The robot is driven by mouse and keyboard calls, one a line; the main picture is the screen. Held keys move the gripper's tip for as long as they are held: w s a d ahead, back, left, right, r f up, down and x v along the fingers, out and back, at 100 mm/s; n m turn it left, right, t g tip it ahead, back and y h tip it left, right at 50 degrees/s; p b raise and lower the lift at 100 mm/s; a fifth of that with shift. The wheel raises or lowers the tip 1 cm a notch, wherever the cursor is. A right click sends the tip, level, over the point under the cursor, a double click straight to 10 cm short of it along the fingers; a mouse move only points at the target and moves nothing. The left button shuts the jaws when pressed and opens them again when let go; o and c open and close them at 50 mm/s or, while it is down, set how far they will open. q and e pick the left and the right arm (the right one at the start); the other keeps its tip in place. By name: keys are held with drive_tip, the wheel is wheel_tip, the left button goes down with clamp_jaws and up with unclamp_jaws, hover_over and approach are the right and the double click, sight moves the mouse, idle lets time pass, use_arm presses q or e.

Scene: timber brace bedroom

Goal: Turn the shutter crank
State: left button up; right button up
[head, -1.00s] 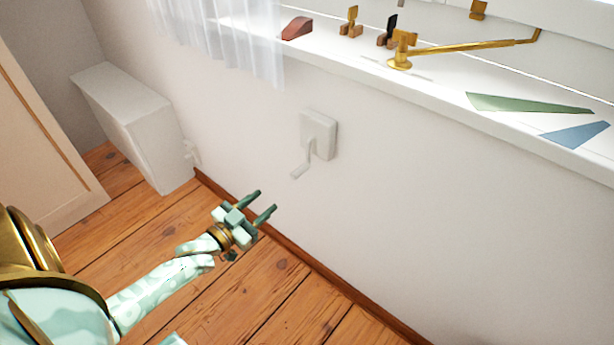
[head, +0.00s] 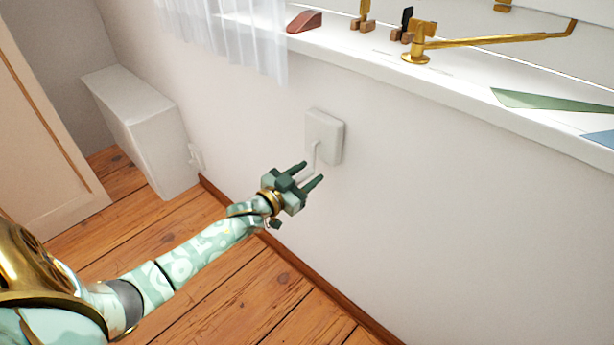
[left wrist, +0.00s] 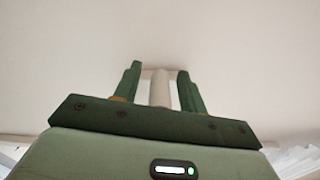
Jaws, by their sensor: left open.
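The shutter crank is a pale grey wall box (head: 325,134) with a thin arm (head: 316,157) hanging from it, on the white wall below the sill. My left gripper (head: 312,173) is open at the lower end of the crank and hides the handle in the head view. In the left wrist view the pale crank handle (left wrist: 160,88) stands between the two green fingers of my left gripper (left wrist: 160,82), with the fingers apart around it. I cannot tell whether either finger touches it. My right gripper is not in view.
The window sill (head: 450,88) above bears a red-brown wedge (head: 305,21), a brass stay (head: 500,40) and a green flat piece (head: 545,100). A white curtain (head: 235,45) hangs at upper left. A white radiator-like box (head: 150,130) stands left. The wall right of the crank is clear.

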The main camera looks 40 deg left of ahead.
use_arm(q)
clamp_jaws()
